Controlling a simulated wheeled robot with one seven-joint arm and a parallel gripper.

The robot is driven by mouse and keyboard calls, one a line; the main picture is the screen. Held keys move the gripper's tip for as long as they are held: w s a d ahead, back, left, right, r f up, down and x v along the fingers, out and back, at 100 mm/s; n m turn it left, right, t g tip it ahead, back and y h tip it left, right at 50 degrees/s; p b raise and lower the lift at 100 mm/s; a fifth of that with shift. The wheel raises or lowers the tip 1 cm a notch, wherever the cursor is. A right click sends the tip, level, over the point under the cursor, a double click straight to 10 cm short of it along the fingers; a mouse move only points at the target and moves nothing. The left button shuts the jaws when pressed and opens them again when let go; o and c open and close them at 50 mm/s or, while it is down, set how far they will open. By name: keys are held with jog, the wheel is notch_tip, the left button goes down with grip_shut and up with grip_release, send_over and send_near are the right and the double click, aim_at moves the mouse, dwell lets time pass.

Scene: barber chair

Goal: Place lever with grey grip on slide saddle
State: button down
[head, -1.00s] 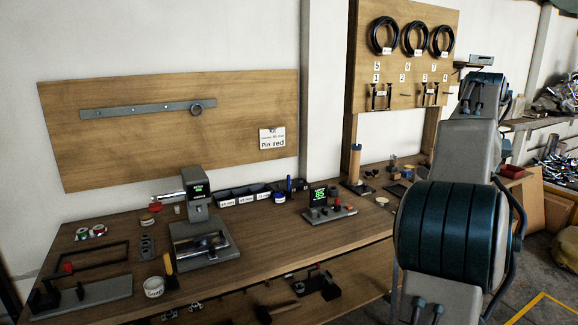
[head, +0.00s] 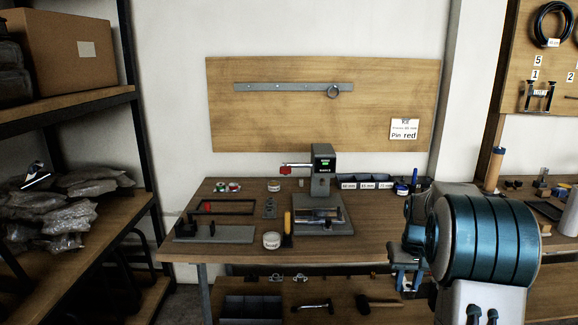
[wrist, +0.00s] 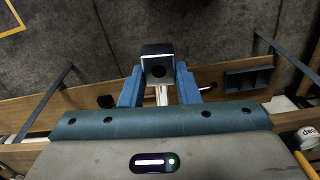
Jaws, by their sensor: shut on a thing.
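My gripper (wrist: 160,90) is shut on a dark grey block-ended part (wrist: 158,72) in the wrist view. In the head view my gripper (head: 406,280) is at the front edge of the workbench (head: 370,235), right of the bench press (head: 322,180). What it holds is not clear there. A low grey base with upright parts (head: 215,232) lies at the bench's left. I cannot tell which piece is the slide saddle.
A shelf unit (head: 70,115) with a box and wrapped bundles stands at the left. A white tub (head: 272,240), a yellow-handled tool (head: 287,228) and a black frame (head: 225,207) are on the bench. Labelled bins (head: 365,183) stand at the back. A hammer (head: 312,304) lies on the lower shelf.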

jog(key=s+a+f+p, duration=0.2)
jog(key=s+a+f, duration=0.1)
jog(key=a+f, duration=0.3)
jog(key=s+a+f+n+p, duration=0.1)
jog(key=s+a+f+p, duration=0.2)
jog(key=a+f, duration=0.3)
jog(key=s+a, duration=0.1)
jog(key=a, duration=0.3)
jog(key=shift+a+f, duration=0.3)
jog(key=shift+a, duration=0.05)
